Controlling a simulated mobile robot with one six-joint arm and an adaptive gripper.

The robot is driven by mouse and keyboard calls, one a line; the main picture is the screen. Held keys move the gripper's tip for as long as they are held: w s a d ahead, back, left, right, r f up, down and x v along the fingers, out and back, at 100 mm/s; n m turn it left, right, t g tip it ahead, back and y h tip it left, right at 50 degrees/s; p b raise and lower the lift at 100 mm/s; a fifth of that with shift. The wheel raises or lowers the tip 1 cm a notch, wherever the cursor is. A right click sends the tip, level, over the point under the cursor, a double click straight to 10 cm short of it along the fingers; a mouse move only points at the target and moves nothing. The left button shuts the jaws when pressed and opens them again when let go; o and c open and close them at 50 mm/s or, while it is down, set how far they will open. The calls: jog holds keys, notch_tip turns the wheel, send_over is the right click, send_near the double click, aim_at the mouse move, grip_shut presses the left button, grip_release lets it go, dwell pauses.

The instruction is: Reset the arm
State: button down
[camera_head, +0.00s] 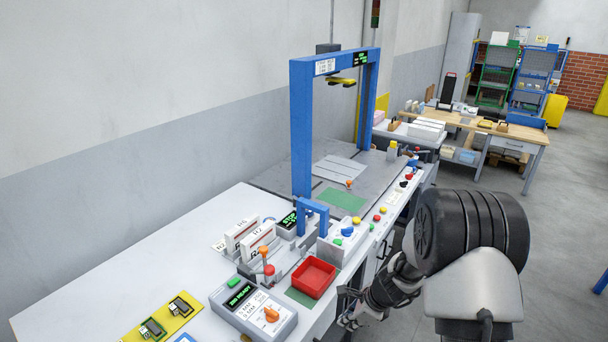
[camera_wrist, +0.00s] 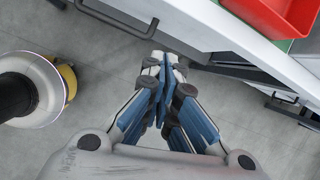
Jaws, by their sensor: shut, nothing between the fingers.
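My gripper (camera_wrist: 163,65) shows in the wrist view with its fingers together and nothing between them. In the head view my gripper (camera_head: 345,322) is low, in front of the bench's front edge and below the red tray. My arm's dark, ribbed joint fills the right foreground of the head view and covers part of the floor behind it.
The white bench (camera_head: 130,262) carries a red tray (camera_head: 313,277), a grey control box (camera_head: 252,308) and a blue gantry frame (camera_head: 301,130). Open grey floor (camera_head: 560,200) lies to the right.

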jog(key=s+a+r+n, duration=0.2)
jog(key=s+r+n, duration=0.3)
jog(key=r, duration=0.6)
jog(key=s+a+r+n, duration=0.1)
jog(key=s+r+n, duration=0.4)
jog(key=r, duration=0.5)
jog(key=s+d+r+n+h, duration=0.1)
jog(key=s+r+n, duration=0.2)
jog(key=s, duration=0.3)
jog(key=s+d+r+n+t+h, duration=0.1)
jog(key=s+r+n, duration=0.2)
jog(key=s+n, duration=0.2)
jog(key=s+d+r+n+h, duration=0.1)
jog(key=s+d+r+n, duration=0.1)
jog(key=s, duration=0.7)
jog(key=r+n, duration=0.1)
jog(key=n, duration=0.1)
jog(key=shift+r+n+t+h, duration=0.15)
jog(key=shift+n+t+h, duration=0.15)
jog(key=shift+t+h, duration=0.1)
jog(key=shift+a, duration=0.1)
